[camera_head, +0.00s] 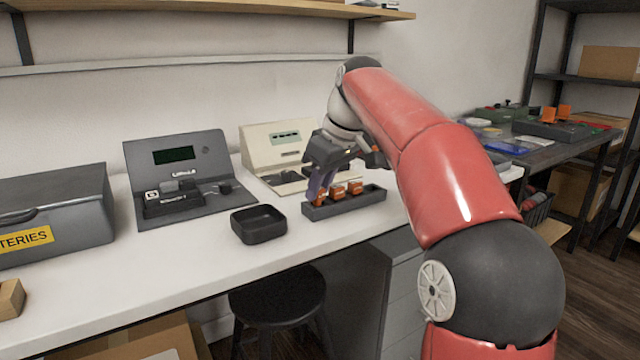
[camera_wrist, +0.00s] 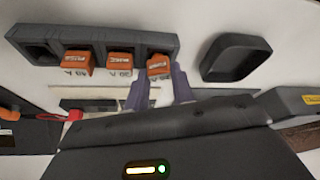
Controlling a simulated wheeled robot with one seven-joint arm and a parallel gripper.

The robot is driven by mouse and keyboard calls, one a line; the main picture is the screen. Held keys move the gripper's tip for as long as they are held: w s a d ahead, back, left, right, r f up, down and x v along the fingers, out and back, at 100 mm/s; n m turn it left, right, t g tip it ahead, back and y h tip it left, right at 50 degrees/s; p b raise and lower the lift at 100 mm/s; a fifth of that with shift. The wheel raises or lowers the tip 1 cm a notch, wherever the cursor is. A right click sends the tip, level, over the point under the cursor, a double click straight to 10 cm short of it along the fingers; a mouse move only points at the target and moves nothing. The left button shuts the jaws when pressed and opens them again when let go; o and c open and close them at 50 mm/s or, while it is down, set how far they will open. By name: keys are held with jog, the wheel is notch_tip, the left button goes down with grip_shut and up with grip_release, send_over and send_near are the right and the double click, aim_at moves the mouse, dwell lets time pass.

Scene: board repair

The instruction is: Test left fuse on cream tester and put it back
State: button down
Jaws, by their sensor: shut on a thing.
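A dark grey fuse rack (camera_head: 345,208) stands near the bench's front edge and holds three orange fuses in a row. My gripper (camera_head: 320,190) points down at its left end, its purple fingers shut on the left fuse (camera_head: 317,199). In the wrist view the gripper (camera_wrist: 158,88) grips this fuse (camera_wrist: 158,67) at the rack's right end; it is slightly tilted, and I cannot tell how deep it sits. The middle fuse (camera_wrist: 119,62) and far fuse (camera_wrist: 78,62) sit in their slots. The cream tester (camera_head: 262,140) stands behind the rack, partly hidden by my gripper.
A black empty tray (camera_head: 259,226) lies left of the rack. A dark grey tester (camera_head: 180,158) stands further left, beside a grey batteries box (camera_head: 60,210). The rack's end slot (camera_wrist: 38,48) away from my gripper is empty. Bare white bench lies in front.

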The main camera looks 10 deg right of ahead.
jog(key=shift+f, duration=0.2)
jog(key=c, duration=0.8)
grip_release()
jog(key=shift+c, duration=0.2)
jog(key=shift+d+r, duration=0.1)
jog(key=shift+r, duration=0.05)
jog(key=shift+r+p, duration=1.2)
jog(key=shift+p, duration=0.2)
jog(key=shift+r+p, duration=0.3)
notch_tip(320, 180, up, 6)
jog(key=p, duration=0.6)
jog(key=shift+f, duration=0.1)
